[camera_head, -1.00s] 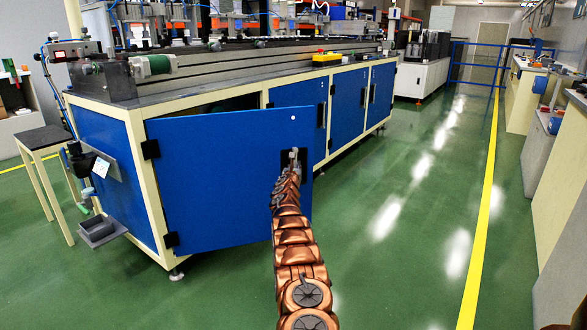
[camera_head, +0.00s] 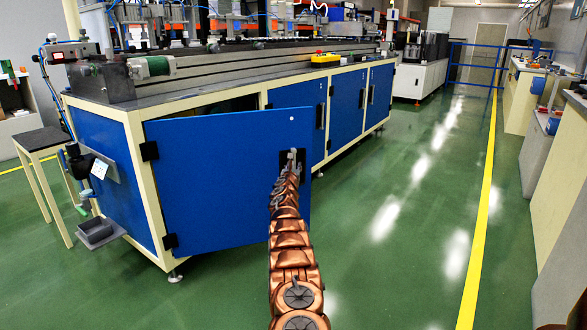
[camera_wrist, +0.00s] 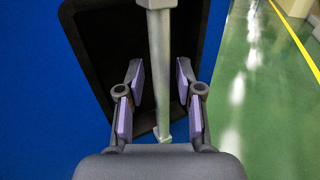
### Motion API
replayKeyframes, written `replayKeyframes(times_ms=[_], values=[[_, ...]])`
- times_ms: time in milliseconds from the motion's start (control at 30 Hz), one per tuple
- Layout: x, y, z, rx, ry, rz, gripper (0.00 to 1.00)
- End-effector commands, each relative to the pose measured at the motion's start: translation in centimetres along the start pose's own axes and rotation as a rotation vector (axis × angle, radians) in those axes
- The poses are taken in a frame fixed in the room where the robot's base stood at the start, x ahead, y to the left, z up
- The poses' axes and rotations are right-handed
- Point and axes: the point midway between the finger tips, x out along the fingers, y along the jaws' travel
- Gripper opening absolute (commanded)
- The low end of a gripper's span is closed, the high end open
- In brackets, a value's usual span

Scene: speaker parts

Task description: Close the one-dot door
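The one-dot door (camera_head: 225,180) is a blue panel with one white dot near its top right corner. It stands ajar, hinged at its left edge, with a dark gap into the cabinet above it. My gripper (camera_head: 292,157) is at the door's handle, by the dark recess near the right edge. In the wrist view, the grey handle bar (camera_wrist: 160,70) runs between the purple-padded fingers of my gripper (camera_wrist: 160,100). Gaps show on both sides of the bar, so the fingers are open around it, not pressed on it.
Other blue doors (camera_head: 347,110) on the long workbench to the right look shut. A stool (camera_head: 42,145) and a small grey bin (camera_head: 98,232) are at the left end. The green floor (camera_head: 400,200) right of the door is clear.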

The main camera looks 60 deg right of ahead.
Motion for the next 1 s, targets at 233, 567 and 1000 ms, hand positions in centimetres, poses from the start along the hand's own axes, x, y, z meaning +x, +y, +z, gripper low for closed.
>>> replayKeyframes(times_ms=[233, 567, 1000], values=[[0.0, 0.0, 0.1, 0.0, -0.001, 0.0, 0.41], [-0.2, -0.2, 0.2, 0.005, 0.0, -0.003, 0.41], [-1.7, -0.1, 0.2, 0.007, 0.001, -0.002, 0.41]])
